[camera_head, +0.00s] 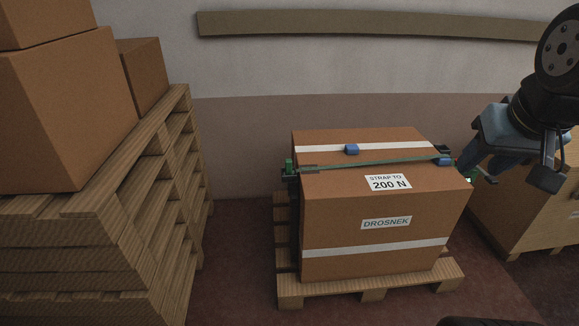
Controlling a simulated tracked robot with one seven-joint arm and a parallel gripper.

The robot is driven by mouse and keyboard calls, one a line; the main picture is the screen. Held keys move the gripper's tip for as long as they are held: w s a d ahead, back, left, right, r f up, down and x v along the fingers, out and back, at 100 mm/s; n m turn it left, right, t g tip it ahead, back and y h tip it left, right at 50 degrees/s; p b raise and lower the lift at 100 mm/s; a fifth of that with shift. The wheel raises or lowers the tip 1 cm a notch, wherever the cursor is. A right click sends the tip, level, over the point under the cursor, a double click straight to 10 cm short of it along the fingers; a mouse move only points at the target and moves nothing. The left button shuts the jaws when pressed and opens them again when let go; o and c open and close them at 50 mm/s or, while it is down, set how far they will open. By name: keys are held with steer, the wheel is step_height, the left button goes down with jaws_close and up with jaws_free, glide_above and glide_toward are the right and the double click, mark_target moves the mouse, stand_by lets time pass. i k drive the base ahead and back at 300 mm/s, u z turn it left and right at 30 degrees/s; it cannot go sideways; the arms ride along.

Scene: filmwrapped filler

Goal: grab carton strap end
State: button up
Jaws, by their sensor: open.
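A brown carton (340,215) labelled DROSNEK and STRAP TO 200 N sits upright on a small pallet. A thin green strap (390,162) runs across its top from left to right. At the left edge the strap meets a green and dark fitting (289,170). A green strap end (480,177) shows just past the carton's right top edge. My gripper (482,167) comes down from the upper right, with its blue-grey fingers open beside that end. The fingers partly cover this spot, and I cannot tell whether they touch the strap.
White bands and blue pieces (351,149) lie on the carton. Stacked pallets (160,190) with boxes (70,110) stand at the left. A wall rail (370,25) runs behind. Floor is clear between the pallets.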

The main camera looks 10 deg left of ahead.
mark_target(288, 162)
steer(key=z, duration=0.05)
steer(key=i, duration=1)
steer(key=u, duration=0.05)
